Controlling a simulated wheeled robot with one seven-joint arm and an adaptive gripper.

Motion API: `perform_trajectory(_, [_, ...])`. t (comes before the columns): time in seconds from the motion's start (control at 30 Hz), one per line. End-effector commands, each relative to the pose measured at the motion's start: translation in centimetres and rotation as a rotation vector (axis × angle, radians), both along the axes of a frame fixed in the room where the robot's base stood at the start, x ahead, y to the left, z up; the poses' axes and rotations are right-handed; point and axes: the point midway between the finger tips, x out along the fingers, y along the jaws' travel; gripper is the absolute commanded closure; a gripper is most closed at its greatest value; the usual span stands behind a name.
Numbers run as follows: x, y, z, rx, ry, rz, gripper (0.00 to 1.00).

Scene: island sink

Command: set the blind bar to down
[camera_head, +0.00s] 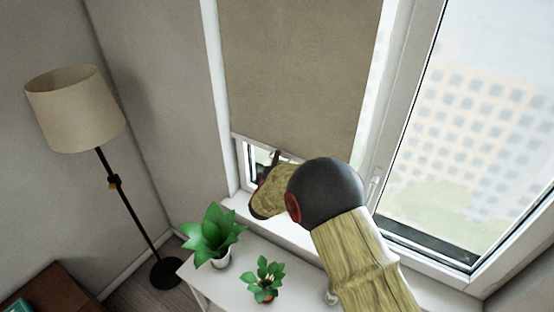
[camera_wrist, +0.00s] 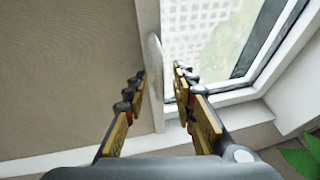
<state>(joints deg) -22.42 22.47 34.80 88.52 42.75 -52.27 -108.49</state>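The beige roller blind (camera_head: 300,70) hangs over the left window, lowered over most of the pane. Its pale bottom bar (camera_head: 250,141) sits a little above the sill, leaving a gap of glass below. In the wrist view, the blind (camera_wrist: 70,70) fills the left side, and the pale bar (camera_wrist: 154,65) stands upright in the picture along its edge. My gripper (camera_wrist: 158,88) is open, with its two fingers on either side of the bar and visible space between. In the head view, my gripper (camera_head: 266,170) is at the bar, partly hidden by my wrist.
A white sill (camera_head: 290,236) runs below the window. Two potted plants, a larger one (camera_head: 212,236) and a smaller one (camera_head: 264,279), stand on a white table below my arm. A floor lamp (camera_head: 75,108) stands at the left. A bare window (camera_head: 470,120) is at the right.

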Motion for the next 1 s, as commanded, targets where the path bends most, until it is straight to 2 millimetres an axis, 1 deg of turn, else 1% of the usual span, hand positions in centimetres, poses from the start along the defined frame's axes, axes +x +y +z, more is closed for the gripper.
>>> perform_trajectory(0.1, [0.33, -0.07, -0.08, 0.0, 0.001, 0.0, 0.74])
perform_trajectory(0.3, [0.33, -0.08, -0.1, 0.0, 0.001, 0.0, 0.74])
perform_trajectory(0.77, [0.31, -0.08, -0.1, 0.0, 0.001, 0.0, 0.99])
perform_trajectory(1.0, [0.31, -0.08, -0.1, 0.0, 0.001, 0.0, 1.0])
